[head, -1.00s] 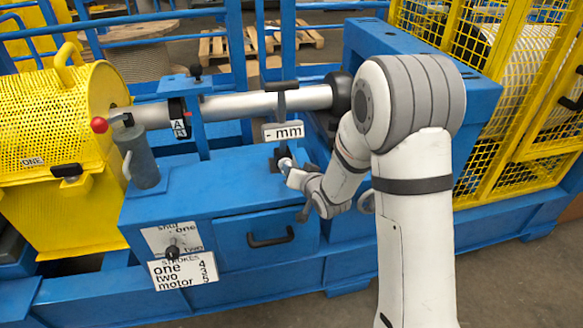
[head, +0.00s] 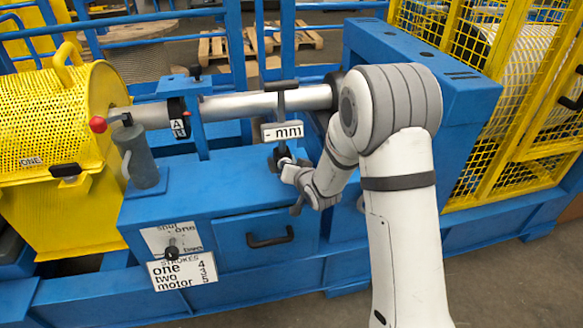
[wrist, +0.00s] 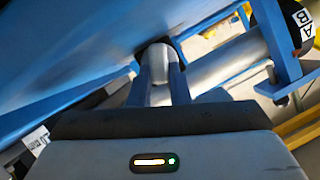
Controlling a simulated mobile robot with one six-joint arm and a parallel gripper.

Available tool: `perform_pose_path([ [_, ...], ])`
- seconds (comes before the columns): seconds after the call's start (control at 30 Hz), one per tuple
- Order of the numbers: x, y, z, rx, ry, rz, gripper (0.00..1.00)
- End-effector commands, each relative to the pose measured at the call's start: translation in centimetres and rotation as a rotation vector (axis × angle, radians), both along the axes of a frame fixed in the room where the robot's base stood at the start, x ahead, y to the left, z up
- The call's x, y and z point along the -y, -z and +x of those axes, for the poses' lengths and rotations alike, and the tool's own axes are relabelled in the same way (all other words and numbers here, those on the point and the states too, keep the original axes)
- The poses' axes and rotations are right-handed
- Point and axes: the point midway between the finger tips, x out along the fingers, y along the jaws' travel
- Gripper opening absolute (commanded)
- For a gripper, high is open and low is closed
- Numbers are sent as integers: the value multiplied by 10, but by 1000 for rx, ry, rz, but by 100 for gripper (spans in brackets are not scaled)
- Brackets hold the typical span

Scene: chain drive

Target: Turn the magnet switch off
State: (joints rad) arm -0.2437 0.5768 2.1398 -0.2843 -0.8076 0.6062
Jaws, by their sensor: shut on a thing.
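A gauge stand with a "- mm" display (head: 282,131) stands at the long steel shaft, on the blue machine housing. Its small dark base (head: 274,163) is partly hidden by my gripper. My gripper (head: 286,164) is low at that base, under the display. In the wrist view, its two fingers (wrist: 161,82) are shut on a small grey round part (wrist: 158,52), which appears to be the magnet switch on the base. The fingers hide most of it, so I cannot read its on or off position.
The steel shaft (head: 235,105) runs above my gripper. To the left are an oil-can-like grey cylinder (head: 142,170), a red-knobbed lever (head: 98,124) and a yellow perforated guard (head: 45,110). A drawer handle (head: 270,238) and the "STROKES" card (head: 182,271) are on the housing's front.

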Motion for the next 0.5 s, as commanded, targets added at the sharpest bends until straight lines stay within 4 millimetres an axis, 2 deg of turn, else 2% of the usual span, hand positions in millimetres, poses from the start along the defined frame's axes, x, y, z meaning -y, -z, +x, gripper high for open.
perform_pose_path([
  [0.27,0,1,0,2,1,-9,0],
  [0.5,-4,5,0,51,1,-163,0],
])
